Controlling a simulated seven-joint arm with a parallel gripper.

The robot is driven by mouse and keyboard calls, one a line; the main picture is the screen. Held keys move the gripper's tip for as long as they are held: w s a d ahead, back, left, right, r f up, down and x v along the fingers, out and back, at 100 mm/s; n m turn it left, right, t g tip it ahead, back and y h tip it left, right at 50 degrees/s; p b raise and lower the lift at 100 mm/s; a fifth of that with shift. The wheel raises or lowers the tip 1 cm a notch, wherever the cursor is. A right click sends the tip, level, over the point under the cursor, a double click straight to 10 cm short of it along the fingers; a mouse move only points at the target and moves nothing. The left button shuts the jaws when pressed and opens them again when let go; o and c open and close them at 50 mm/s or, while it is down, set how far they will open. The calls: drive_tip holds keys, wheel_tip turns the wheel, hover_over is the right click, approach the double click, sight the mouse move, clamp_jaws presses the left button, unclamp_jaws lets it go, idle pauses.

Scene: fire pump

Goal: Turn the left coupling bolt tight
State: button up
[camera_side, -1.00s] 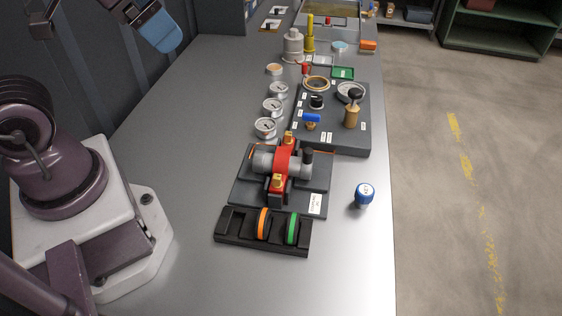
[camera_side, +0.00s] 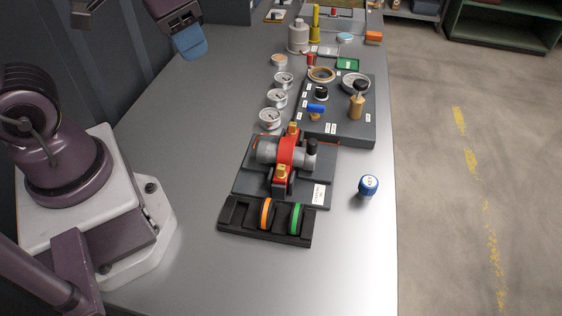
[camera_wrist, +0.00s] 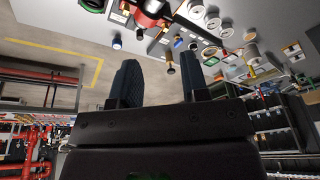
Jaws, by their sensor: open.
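A red coupling (camera_side: 287,152) clamps a grey pipe (camera_side: 266,149) on a dark base plate. Two brass bolts stand on it, a far one (camera_side: 293,128) and a near one (camera_side: 281,173); I cannot tell which the task calls left. In the wrist view the red coupling (camera_wrist: 150,8) shows only partly, at the top edge. My gripper (camera_side: 190,43) hangs over the table's far left side, well away from the coupling, with blue fingers. In the wrist view my gripper (camera_wrist: 158,75) is open, with nothing between its fingers.
A black rack (camera_side: 235,214) with an orange ring (camera_side: 266,213) and a green ring (camera_side: 296,218) lies in front. A blue-capped part (camera_side: 368,186) stands at right. Gauges (camera_side: 270,118) and a control panel (camera_side: 345,125) lie behind. The left tabletop is clear.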

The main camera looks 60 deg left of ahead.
sight(281, 166)
drive_tip(key=w+d+f+n+g, duration=0.3)
drive_tip(key=w+d+f+n, duration=0.65)
drive_tip(key=f, duration=1.05)
drive_tip(key=a+f, duration=0.1)
drive_tip(key=f, duration=0.3)
drive_tip(key=shift+w+f, duration=0.35)
clamp_jaws()
